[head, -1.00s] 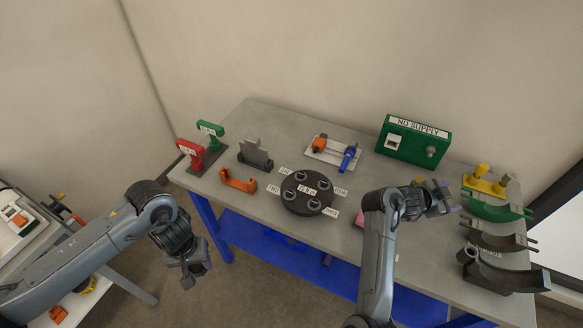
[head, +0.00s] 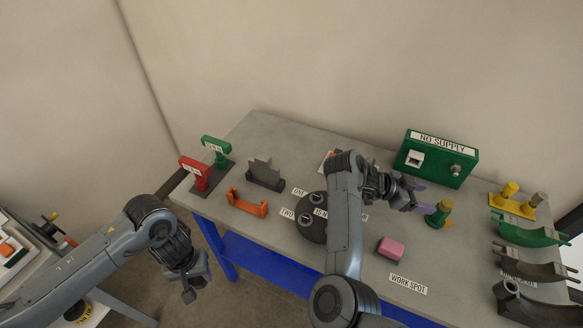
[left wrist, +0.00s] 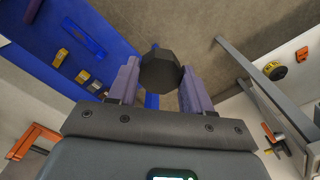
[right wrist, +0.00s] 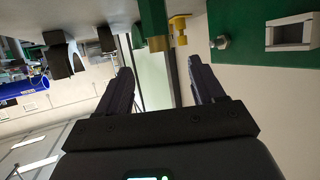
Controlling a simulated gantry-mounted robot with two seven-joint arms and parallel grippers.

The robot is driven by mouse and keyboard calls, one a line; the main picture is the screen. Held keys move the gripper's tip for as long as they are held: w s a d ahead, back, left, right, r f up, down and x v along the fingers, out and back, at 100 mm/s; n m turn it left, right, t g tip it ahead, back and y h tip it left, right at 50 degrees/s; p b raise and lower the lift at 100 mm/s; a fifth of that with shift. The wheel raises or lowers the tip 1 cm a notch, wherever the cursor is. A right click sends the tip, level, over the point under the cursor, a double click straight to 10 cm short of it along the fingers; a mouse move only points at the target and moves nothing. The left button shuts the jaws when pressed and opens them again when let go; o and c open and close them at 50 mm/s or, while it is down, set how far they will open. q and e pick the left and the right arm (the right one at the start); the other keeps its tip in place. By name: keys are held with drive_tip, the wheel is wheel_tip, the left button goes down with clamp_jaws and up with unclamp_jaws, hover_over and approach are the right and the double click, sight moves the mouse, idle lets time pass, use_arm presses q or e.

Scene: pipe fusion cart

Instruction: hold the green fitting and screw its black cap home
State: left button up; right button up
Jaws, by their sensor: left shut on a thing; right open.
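The green fitting (head: 438,214) stands upright on the table, with a yellow-brown top. My right gripper (head: 415,192) is open just left of it and apart from it. In the right wrist view the fitting (right wrist: 154,18) shows beyond the gap between the open fingers. My left gripper (head: 196,280) is off the table's front left side. It is shut on the black cap (left wrist: 160,72), an octagonal piece between its fingers in the left wrist view. The fitting's base is partly unclear in the head view.
A pink block (head: 391,248) lies in front of the fitting, near the "WORK SPOT" label (head: 408,284). A round black disc (head: 312,232) is partly behind my right arm. The green "NO SUPPLY" box (head: 437,158) stands behind. Yellow posts (head: 509,192) and curved green and grey holders (head: 530,234) fill the right.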

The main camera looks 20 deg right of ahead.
sight(452, 206)
use_arm(q)
drive_tip(key=shift+s, duration=0.2)
use_arm(e)
drive_tip(key=shift+s, duration=0.2)
drive_tip(key=shift+d, duration=0.1)
use_arm(q)
drive_tip(key=shift+w, duration=0.1)
use_arm(e)
drive_tip(key=shift+x, duration=3.3)
use_arm(q)
drive_tip(key=shift+f, duration=0.1)
use_arm(e)
drive_tip(key=shift+x, duration=2.65)
drive_tip(key=shift+w, duration=0.1)
drive_tip(key=shift+c, duration=0.5)
